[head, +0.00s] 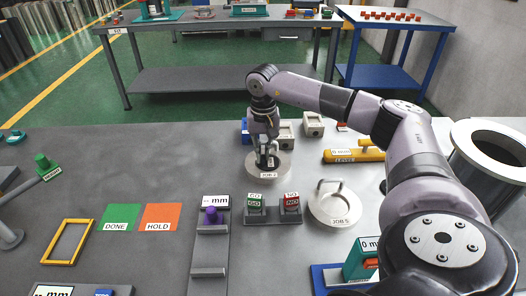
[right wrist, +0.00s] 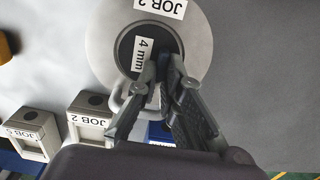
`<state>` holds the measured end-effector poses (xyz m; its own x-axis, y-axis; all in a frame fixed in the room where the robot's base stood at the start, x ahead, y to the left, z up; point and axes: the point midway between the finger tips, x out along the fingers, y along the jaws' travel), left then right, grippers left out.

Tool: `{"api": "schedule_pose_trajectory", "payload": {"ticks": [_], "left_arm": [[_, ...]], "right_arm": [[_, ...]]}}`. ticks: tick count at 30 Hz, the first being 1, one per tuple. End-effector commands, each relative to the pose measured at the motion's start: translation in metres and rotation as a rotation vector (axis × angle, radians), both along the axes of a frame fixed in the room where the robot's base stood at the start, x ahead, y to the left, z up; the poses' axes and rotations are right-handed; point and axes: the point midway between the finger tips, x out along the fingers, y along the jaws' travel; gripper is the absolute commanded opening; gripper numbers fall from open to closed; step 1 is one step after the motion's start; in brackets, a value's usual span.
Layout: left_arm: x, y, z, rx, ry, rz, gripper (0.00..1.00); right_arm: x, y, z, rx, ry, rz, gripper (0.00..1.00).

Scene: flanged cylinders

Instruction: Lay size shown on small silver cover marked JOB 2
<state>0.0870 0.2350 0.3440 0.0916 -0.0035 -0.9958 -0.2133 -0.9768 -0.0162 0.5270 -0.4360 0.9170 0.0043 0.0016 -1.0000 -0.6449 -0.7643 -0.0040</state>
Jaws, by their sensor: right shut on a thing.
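The small silver cover marked JOB 2 (head: 282,172) lies flat on the bench in the middle of the head view. It fills the top of the right wrist view (right wrist: 198,40), with a pale handle partly hidden by my fingers. A dark round piece with a white 4 mm label (right wrist: 142,54) is over the middle of the cover. My right gripper (head: 266,162) points down at the cover. In the right wrist view its fingertips (right wrist: 163,62) are shut on the edge of the 4 mm piece. I cannot tell whether the piece touches the cover. My left gripper is out of view.
A second silver cover, JOB 5 (head: 335,208), lies to the right. GO and NO GO blocks (head: 272,209), a mm gauge stand (head: 211,235) and DONE (head: 119,218) and HOLD (head: 160,217) mats are nearer. Pale JOB blocks (right wrist: 91,116) stand close behind the JOB 2 cover.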

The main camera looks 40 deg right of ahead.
Motion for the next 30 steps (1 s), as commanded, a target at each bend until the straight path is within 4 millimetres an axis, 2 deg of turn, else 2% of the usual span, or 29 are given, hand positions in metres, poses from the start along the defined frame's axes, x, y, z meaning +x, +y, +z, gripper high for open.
{"api": "schedule_pose_trajectory", "payload": {"ticks": [7,8,18,26,30], "left_arm": [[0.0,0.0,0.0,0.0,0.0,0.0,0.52],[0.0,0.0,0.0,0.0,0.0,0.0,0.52],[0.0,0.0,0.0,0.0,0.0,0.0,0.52],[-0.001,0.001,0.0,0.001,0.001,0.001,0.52],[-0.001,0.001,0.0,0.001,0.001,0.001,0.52]], "right_arm": [[-0.001,0.0,-0.001,0.001,0.002,0.001,0.0],[-0.001,0.0,-0.001,0.001,0.002,0.001,0.1],[0.0,0.0,-0.001,0.001,0.002,0.001,0.31],[0.0,0.0,0.0,0.0,0.001,0.0,0.31],[0.0,0.0,0.009,0.002,-0.001,0.0,0.31]]}}
